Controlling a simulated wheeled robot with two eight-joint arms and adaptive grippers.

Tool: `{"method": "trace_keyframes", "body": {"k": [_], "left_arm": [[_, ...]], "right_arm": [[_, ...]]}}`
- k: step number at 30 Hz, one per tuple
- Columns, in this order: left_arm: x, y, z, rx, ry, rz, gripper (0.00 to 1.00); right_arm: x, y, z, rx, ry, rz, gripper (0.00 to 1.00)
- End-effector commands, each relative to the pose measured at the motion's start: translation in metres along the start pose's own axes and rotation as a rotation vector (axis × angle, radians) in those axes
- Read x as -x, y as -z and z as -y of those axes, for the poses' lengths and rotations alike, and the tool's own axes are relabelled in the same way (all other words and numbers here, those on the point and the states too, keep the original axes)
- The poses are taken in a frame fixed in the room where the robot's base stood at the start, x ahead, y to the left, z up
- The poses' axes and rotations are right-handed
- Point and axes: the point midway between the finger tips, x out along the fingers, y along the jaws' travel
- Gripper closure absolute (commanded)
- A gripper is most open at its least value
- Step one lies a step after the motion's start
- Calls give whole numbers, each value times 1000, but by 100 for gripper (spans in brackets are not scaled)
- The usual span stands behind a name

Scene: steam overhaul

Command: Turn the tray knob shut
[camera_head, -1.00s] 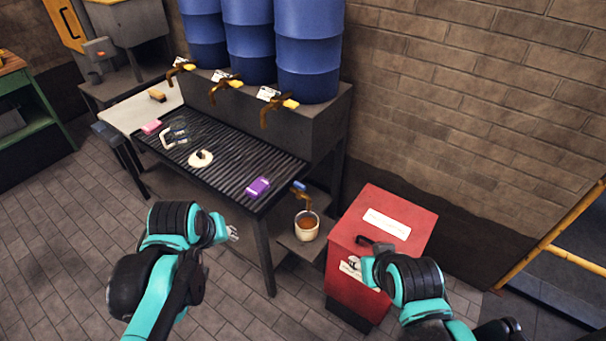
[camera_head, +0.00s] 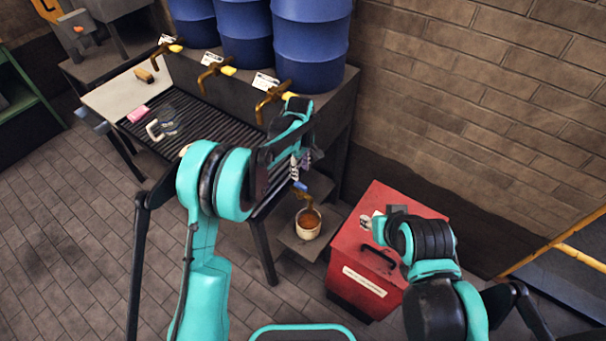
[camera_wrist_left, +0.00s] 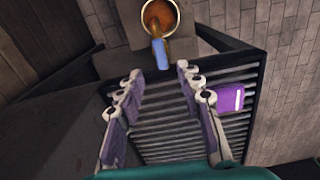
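The tray knob (camera_head: 300,186) is a small blue handle on a brass spout at the tray's right end. It also shows in the left wrist view (camera_wrist_left: 160,54). A cup of brown liquid (camera_head: 308,237) stands under the spout. My left gripper (camera_head: 298,168) is over the tray's right end, just above and behind the knob. In the left wrist view my left gripper (camera_wrist_left: 160,72) has its fingers apart with nothing between them, and the knob lies just beyond the tips. My right gripper (camera_head: 366,222) is over the red bin; whether it is open cannot be told.
The slatted tray (camera_wrist_left: 185,140) holds a purple block (camera_wrist_left: 230,98), a pink block (camera_head: 138,114) and a white clamp-like piece (camera_head: 155,131). Blue barrels (camera_head: 312,45) with brass taps (camera_head: 270,100) stand behind. A red bin (camera_head: 345,235) stands to the right of the cup.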

Motion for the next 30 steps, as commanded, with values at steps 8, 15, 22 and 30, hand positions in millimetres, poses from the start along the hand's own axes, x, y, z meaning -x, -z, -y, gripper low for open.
{"method": "trace_keyframes", "body": {"k": [8,15,22,30], "left_arm": [[-40,0,-1,4,3,1,64],[-72,0,-1,4,2,1,64],[-80,0,0,3,2,1,64],[-79,0,0,3,2,1,93]], "right_arm": [[-11,-8,0,0,0,0,60],[-19,-14,0,0,0,0,60],[-20,-15,0,0,0,0,60],[-20,-14,0,0,0,0,60]]}}
